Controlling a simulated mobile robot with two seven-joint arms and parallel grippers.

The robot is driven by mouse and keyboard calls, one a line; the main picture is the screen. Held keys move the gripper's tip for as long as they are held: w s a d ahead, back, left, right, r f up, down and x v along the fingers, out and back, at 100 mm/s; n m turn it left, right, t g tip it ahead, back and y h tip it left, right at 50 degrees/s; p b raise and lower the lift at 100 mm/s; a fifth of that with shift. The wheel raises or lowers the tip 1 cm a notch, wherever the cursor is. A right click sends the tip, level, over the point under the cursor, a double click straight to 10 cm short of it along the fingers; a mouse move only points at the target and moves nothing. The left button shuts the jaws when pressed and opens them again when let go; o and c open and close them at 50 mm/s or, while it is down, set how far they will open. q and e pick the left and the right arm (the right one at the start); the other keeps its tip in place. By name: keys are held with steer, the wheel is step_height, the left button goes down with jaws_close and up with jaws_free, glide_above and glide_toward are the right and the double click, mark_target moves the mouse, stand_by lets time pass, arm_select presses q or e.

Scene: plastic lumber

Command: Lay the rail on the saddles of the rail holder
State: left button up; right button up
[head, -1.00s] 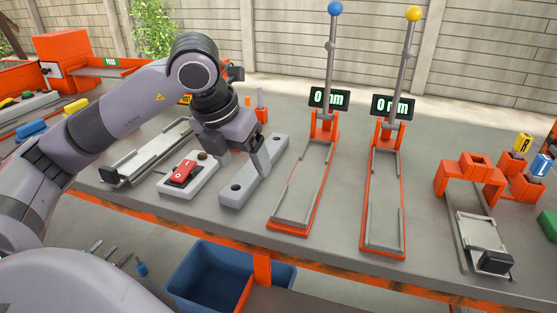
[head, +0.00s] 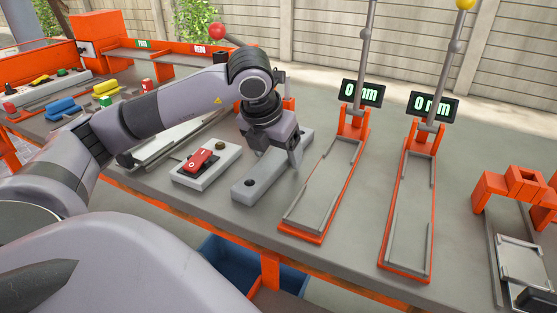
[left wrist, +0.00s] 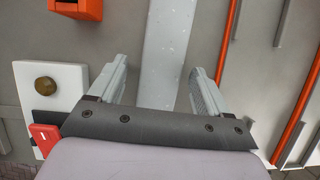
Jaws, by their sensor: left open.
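A light grey bar with holes (head: 250,187), which looks like the rail, lies on the grey bench. It also shows as a pale speckled strip in the left wrist view (left wrist: 165,50). My left gripper (head: 273,157) is over its middle, pointing down. The left wrist view shows the open fingers (left wrist: 153,75) on either side of the bar, with gaps to it. The gripper hides part of the bar. An orange bracket with raised blocks (head: 510,182) stands at the right; I cannot tell whether it is the rail holder. My right gripper is not in view.
A white switch box with a red rocker (head: 200,160) sits close left of the bar. Two orange-framed gauges reading 0 mm (head: 325,190) (head: 407,215) stand to its right with tall levers. Bare bench lies between the right gauge and the bracket.

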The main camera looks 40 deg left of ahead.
arm_select(q)
steer(key=c, duration=1.3)
